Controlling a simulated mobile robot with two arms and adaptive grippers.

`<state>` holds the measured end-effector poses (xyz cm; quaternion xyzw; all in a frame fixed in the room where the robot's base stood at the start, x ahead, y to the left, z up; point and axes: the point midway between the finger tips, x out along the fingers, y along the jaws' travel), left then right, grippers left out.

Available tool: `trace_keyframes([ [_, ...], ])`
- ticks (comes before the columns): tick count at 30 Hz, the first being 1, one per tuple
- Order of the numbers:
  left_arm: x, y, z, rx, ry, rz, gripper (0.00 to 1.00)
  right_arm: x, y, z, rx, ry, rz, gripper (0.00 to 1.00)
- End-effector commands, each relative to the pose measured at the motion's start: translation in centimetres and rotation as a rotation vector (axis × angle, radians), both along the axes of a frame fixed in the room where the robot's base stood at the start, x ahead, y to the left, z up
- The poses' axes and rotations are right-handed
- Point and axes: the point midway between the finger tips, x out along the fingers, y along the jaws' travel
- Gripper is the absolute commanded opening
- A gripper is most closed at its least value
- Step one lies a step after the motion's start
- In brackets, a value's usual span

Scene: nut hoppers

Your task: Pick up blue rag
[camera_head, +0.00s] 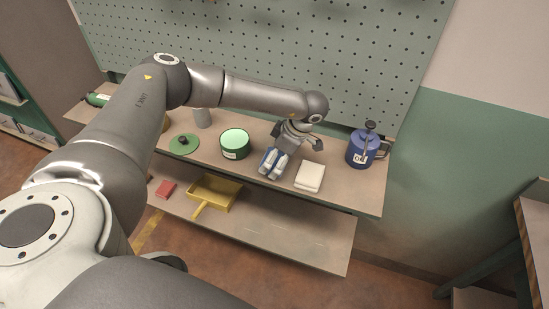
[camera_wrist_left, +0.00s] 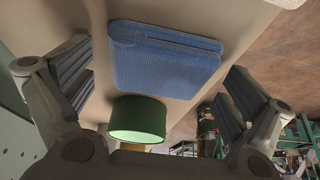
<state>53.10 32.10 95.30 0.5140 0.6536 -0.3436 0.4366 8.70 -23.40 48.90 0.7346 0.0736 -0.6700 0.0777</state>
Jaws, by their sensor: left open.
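The blue rag (camera_head: 272,164) lies folded on the upper shelf of the bench, between a green tin and a white folded cloth. In the left wrist view the rag (camera_wrist_left: 165,62) lies flat, with a folded edge, in the gap between my fingers. My left gripper (camera_head: 297,140) is open and empty, just behind the rag, with its fingers spread. In the left wrist view a finger of the gripper (camera_wrist_left: 162,75) stands on each side of the rag; I see no contact. My right gripper is not in view.
The green tin (camera_head: 235,143) stands left of the rag. The white folded cloth (camera_head: 310,176) lies close on its right. A pegboard (camera_head: 270,50) rises behind. A yellow dustpan (camera_head: 213,193) lies on the lower shelf.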

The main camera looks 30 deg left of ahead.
Motion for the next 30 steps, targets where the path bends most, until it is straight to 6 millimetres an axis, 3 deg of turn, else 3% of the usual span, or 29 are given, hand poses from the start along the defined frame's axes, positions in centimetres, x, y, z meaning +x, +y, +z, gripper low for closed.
trace_keyframes([
  [4, 0.0, 0.0, 0.0, 0.000, 0.000, -0.001, 0.97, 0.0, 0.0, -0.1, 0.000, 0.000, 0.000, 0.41],
  [14, 0.0, -0.1, 0.0, 0.000, 0.000, -0.001, 0.57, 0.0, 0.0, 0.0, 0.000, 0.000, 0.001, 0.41],
  [23, 0.0, -0.1, 0.1, -0.001, 0.000, -0.001, 0.56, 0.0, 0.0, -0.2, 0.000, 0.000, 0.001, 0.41],
  [30, 0.1, -0.1, 1.8, -0.002, -0.004, -0.002, 0.56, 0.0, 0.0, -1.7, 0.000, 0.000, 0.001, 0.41],
])
